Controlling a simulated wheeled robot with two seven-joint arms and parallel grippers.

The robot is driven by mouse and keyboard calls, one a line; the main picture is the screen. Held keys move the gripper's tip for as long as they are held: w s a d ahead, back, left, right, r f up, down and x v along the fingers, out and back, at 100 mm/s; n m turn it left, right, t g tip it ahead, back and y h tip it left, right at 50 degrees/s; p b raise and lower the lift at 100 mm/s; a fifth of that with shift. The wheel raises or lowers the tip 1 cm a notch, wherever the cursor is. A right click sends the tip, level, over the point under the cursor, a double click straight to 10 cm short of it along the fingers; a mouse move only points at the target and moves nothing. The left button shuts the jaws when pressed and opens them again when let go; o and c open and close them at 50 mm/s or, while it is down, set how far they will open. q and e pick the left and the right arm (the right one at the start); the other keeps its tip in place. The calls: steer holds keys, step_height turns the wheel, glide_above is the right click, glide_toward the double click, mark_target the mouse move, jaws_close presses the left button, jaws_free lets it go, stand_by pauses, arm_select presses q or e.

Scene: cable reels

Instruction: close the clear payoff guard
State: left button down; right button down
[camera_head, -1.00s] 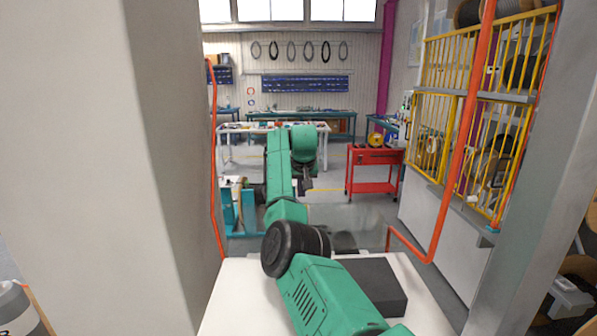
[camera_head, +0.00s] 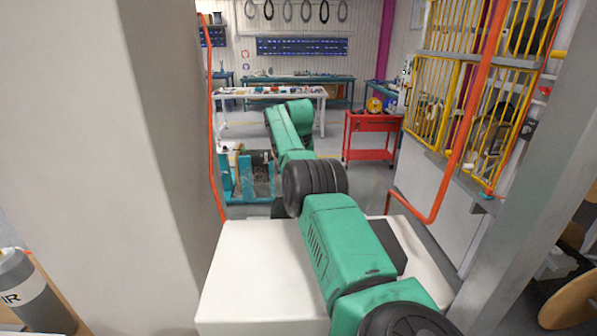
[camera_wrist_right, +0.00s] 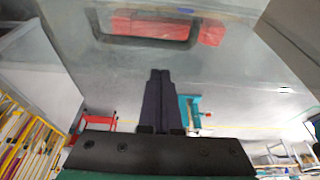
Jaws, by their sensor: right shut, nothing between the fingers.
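The clear payoff guard shows in the right wrist view as a hazy see-through panel (camera_wrist_right: 225,75) across the top and middle. A dark handle-shaped bar (camera_wrist_right: 148,42) crosses its upper part, with red-orange behind it. My right gripper (camera_wrist_right: 160,73) is shut and empty, its dark fingers pointing at the panel below the bar. I cannot tell whether the fingertips touch the panel. In the head view my green right arm reaches forward; its gripper is hidden there, and I cannot make out the guard clearly. My left gripper is in neither view.
A wide grey column (camera_head: 150,150) stands close on the left and a grey post (camera_head: 530,170) on the right. An orange-red bar (camera_head: 468,110) runs before yellow cages (camera_head: 432,100). A red cart (camera_head: 371,135) and teal stand (camera_head: 240,182) stand beyond my arm.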

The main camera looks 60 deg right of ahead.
steer(key=v, duration=1.4)
steer(key=shift+r+b, duration=0.25)
steer(key=shift+b, duration=0.05)
steer(key=shift+f, duration=0.1)
